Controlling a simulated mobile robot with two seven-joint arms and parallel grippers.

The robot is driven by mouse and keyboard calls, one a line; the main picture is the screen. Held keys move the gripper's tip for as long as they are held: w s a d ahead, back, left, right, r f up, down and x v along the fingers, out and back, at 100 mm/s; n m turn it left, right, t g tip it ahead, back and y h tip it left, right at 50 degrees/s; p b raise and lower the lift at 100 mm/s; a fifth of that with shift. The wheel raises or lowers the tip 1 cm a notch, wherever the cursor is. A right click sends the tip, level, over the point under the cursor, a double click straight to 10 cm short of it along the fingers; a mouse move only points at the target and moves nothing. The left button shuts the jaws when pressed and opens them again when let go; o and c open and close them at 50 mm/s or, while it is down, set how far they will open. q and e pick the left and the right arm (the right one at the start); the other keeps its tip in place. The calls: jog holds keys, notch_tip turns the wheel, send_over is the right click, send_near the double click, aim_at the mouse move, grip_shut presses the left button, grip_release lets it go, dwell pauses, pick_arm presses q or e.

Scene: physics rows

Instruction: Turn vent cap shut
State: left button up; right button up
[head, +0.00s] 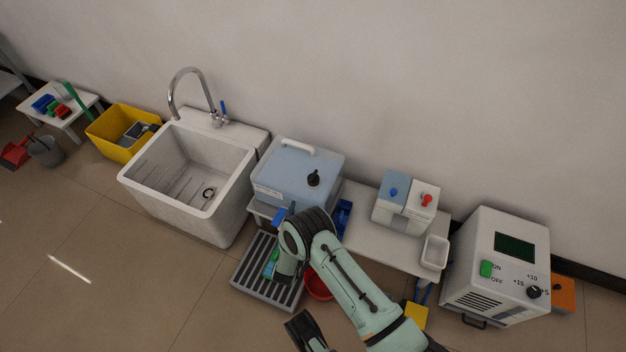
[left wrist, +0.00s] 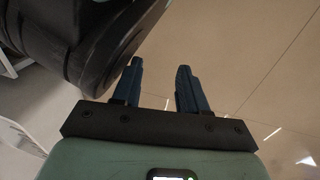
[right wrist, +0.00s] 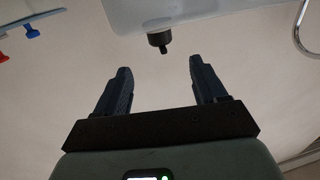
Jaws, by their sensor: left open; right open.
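The black vent cap (head: 313,178) stands on top of the pale blue container (head: 290,165), right of its white handle. In the right wrist view the picture is upside down, and the cap (right wrist: 159,40) hangs from the container's (right wrist: 190,12) edge. My right gripper (right wrist: 160,80) is open and empty. The cap shows beyond its fingertips, roughly between them and apart from them. In the head view my right arm hides most of this gripper in front of the container. My left gripper (left wrist: 160,82) is open and empty, with floor behind it. The cap's turn angle is unclear.
The white sink (head: 155,195) is left of the container. To the right on the bench (head: 365,210) are a dispenser box (head: 405,220) with blue and red knobs and a white cup (head: 434,252). A grey machine (head: 497,270) is farther right. A slatted grate (head: 252,285) lies below.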

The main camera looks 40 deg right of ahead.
aim_at(312, 184)
jog(key=b+x, duration=0.3)
jog(key=x, duration=0.9)
jog(key=shift+w+d+b, duration=0.2)
jog(key=shift+d+b, duration=0.1)
jog(key=shift+b, duration=0.1)
jog(key=shift+w+d, duration=0.3)
jog(key=shift+d, duration=0.05)
pick_arm(q)
jog(key=s+f+g, duration=0.2)
jog(key=s+f, duration=0.2)
jog(key=s, duration=0.3)
jog(key=shift+s+a+f+n+g, duration=0.3)
jog(key=shift+s+a+g, duration=0.05)
jog(key=shift+a+g, duration=0.05)
pick_arm(e)
jog(key=c, duration=1)
